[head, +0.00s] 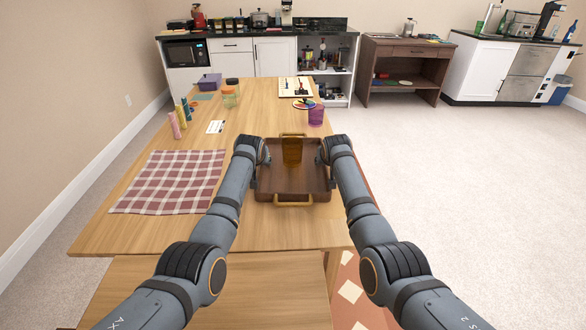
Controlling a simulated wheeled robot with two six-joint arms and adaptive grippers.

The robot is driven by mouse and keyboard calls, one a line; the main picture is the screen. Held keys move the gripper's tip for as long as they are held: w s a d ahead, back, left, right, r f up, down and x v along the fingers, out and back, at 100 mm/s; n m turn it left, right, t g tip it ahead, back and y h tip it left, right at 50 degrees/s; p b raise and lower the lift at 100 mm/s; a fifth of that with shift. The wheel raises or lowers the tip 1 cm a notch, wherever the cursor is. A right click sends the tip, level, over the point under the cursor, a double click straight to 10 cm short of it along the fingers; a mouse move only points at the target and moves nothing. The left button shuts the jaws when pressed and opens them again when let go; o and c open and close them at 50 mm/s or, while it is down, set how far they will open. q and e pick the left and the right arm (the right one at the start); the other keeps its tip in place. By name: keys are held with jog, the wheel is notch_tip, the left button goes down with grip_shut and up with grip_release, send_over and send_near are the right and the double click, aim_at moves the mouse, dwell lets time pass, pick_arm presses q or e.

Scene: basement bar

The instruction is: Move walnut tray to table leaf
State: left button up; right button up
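The walnut tray (265,186) is a dark brown tray with brass handles at its far and near ends. It rests on the wooden table (150,231), near its right edge. An amber tumbler (291,152) stands upright in its far part. My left gripper (264,157) is at the tray's far left side and my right gripper (321,157) at its far right side. My wrists hide the fingers, so I cannot tell whether they touch or grip it. A separate wooden surface, apparently the table leaf (250,285), lies in front of the table's near edge.
A red checked cloth (170,181) lies left of the tray. Pink and green bottles (174,125), a white card (215,127), a purple cup (316,116) and a board (295,87) are farther back. The leaf's visible top is bare. A patterned rug (350,292) lies at right.

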pick_arm(q)
jog(key=shift+c, duration=0.4)
pick_arm(e)
jog(key=shift+c, duration=0.4)
pick_arm(q)
grip_shut()
pick_arm(e)
grip_shut()
pick_arm(q)
jog(key=shift+r, duration=0.2)
pick_arm(e)
jog(key=shift+r, duration=0.2)
